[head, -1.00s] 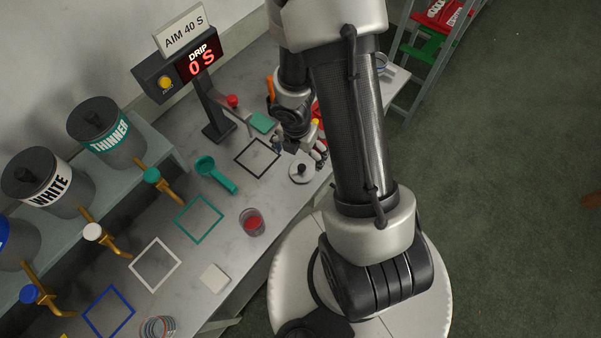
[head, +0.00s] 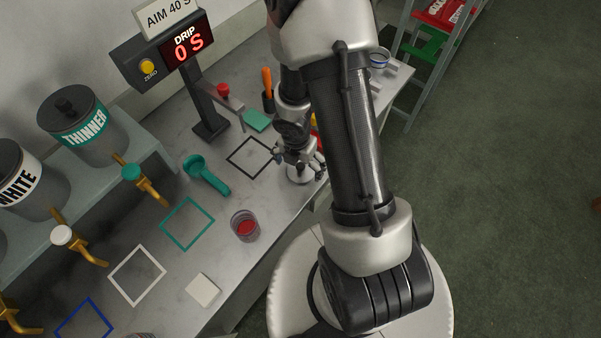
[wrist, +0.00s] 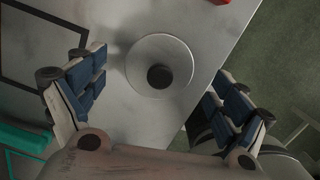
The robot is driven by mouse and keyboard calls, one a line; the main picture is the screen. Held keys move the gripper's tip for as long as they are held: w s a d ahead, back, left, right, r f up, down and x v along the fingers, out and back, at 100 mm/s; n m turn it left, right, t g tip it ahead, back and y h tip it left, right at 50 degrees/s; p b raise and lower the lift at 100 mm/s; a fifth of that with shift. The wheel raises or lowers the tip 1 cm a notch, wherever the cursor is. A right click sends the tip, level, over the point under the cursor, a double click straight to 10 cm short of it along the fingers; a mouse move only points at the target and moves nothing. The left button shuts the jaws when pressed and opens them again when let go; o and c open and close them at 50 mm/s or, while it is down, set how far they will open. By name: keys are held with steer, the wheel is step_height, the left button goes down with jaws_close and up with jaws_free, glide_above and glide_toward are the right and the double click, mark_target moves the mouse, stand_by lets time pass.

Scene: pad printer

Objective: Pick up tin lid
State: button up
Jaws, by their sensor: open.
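The tin lid is a pale round disc with a dark knob in its middle. In the wrist view the lid (wrist: 175,53) lies on the bench between my open fingers, a little ahead of them. My gripper (wrist: 158,92) is open and empty, with a blue-padded finger on each side. In the head view my gripper (head: 301,168) is just above the lid (head: 298,180), and it hides much of the lid. I cannot tell the exact height between fingers and lid.
The lid is close to the bench's front edge (head: 312,196). A black square outline (head: 232,158) is to the left. A teal scoop (head: 206,174), a cup of red liquid (head: 245,226) and a white square block (head: 203,290) lie along the bench. A drip display (head: 187,48) stands behind.

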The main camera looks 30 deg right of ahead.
steer(key=shift+d+f+b, duration=0.1)
steer(key=shift+f+b, duration=0.25)
steer(key=shift+f, duration=0.5)
steer(key=shift+r, duration=0.1)
steer(key=shift+c, duration=0.3)
steer(key=c, duration=0.9)
